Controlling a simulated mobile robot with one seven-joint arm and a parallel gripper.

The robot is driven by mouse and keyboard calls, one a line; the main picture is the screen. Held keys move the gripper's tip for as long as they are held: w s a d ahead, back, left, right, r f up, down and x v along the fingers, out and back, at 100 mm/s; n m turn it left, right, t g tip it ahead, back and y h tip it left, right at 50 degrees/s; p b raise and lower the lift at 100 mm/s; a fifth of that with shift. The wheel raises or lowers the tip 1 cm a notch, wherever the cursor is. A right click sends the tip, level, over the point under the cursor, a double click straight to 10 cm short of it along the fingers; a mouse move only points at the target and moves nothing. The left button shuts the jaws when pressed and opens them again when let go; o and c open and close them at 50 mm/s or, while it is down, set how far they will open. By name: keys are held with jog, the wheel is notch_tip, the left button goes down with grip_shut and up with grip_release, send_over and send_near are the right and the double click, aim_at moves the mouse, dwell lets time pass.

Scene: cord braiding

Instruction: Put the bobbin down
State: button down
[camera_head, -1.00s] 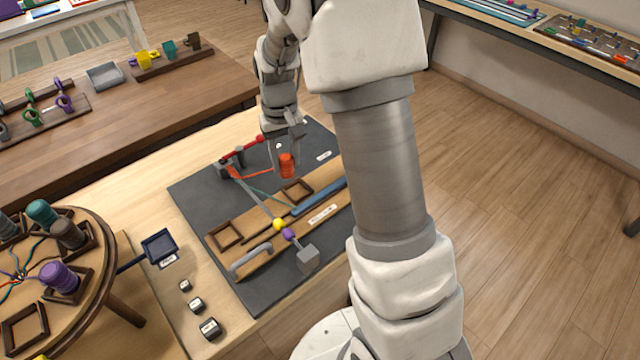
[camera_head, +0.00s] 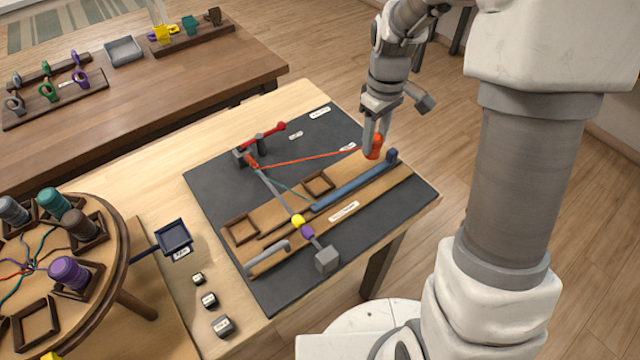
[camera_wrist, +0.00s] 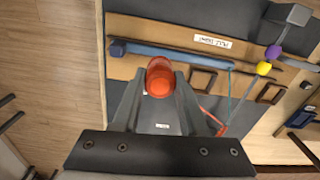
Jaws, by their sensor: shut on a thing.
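My gripper (camera_head: 375,138) is shut on the orange-red bobbin (camera_head: 373,150) above the right end of the dark mat (camera_head: 225,172). In the wrist view the bobbin (camera_wrist: 160,80) sits between my two fingers (camera_wrist: 160,105). An orange cord (camera_head: 305,160) runs taut from it to the grey post block (camera_head: 245,156) at the back of the mat. The wooden board (camera_head: 285,215) holds two empty square frames, one on the left (camera_head: 241,230) and one in the middle (camera_head: 318,182). I cannot tell how high the bobbin hangs above the mat.
A blue bar (camera_head: 355,183) lies along the board. Yellow (camera_head: 298,220) and purple (camera_head: 307,231) beads and a grey cube (camera_head: 327,260) are near the front. A round stand with several bobbins (camera_head: 68,273) is at left. A red-handled part (camera_head: 270,134) stands at the back.

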jog(key=s+a+r+n, duration=0.1)
jog(key=s+r+n, duration=0.35)
jog(key=n, duration=0.95)
jog(key=w+a+f, duration=0.1)
jog(key=a+f, duration=0.1)
jog(key=a, duration=0.1)
jog(key=w+a+f+b, duration=0.1)
jog(key=a+f, duration=0.2)
jog(key=a, duration=0.1)
jog(key=w+a+f, duration=0.1)
jog(key=a+f, duration=0.2)
jog(key=shift+a+f+b, duration=0.15)
jog(key=shift+a+b, duration=0.15)
jog(key=shift+a, duration=0.05)
jog(key=shift+f+b, duration=0.35)
jog(key=shift+f, duration=1.65)
jog(key=shift+f, duration=0.1)
jog(key=shift+f, duration=0.25)
jog(key=shift+c, duration=2.2)
grip_release()
